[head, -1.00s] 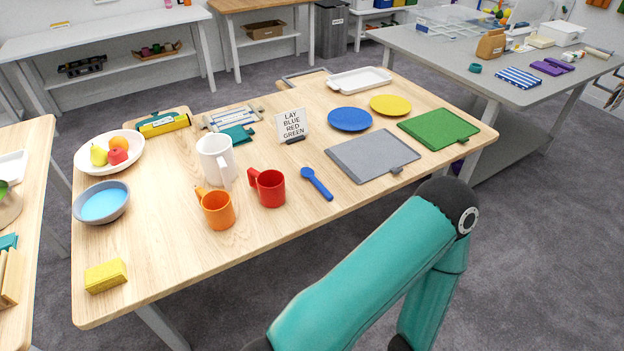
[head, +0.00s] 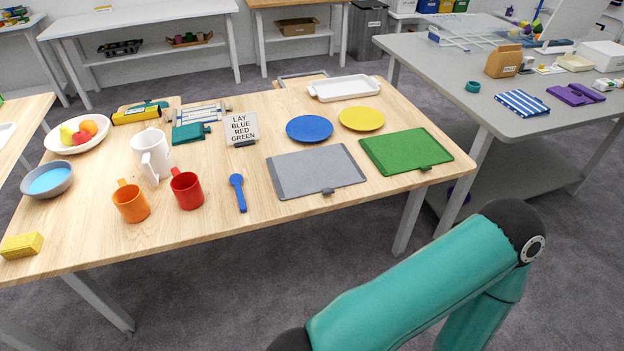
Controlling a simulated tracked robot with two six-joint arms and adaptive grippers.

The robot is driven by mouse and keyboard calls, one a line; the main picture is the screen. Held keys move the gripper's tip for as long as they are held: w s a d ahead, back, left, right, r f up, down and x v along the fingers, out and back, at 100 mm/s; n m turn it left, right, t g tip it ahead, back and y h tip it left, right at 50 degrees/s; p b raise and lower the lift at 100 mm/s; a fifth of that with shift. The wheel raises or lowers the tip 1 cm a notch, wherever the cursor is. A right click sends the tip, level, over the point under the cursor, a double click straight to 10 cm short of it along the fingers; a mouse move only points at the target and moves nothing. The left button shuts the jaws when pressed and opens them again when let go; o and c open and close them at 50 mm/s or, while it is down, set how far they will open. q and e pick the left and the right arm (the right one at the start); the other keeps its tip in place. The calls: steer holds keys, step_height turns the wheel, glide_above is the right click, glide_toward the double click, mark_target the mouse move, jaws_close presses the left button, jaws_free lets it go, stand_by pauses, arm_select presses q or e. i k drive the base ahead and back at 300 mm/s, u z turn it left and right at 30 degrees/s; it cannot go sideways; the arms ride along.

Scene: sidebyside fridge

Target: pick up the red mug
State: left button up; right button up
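The red mug (head: 187,190) stands upright near the front edge of the wooden table (head: 225,222), its handle toward the back left. An orange mug (head: 131,203) stands close on its left, and a blue spoon (head: 238,193) lies to its right. A white pitcher (head: 152,156) stands just behind the two mugs. Nothing holds the red mug. One teal arm of mine shows at the lower right, well away from the mug. Neither gripper is in the picture.
A sign (head: 242,128) stands behind. A yellow sponge (head: 22,245) lies front left. The front edge before the mug is clear.

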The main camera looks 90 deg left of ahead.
mark_target(185, 187)
steer(key=z, duration=0.3)
steer(key=i, duration=0.65)
steer(key=u, duration=2.45)
steer(key=i, duration=0.3)
steer(key=u, duration=2.3)
steer(key=k, duration=0.3)
steer(key=u, duration=0.5)
steer(key=i, duration=1.35)
steer(key=z, duration=0.45)
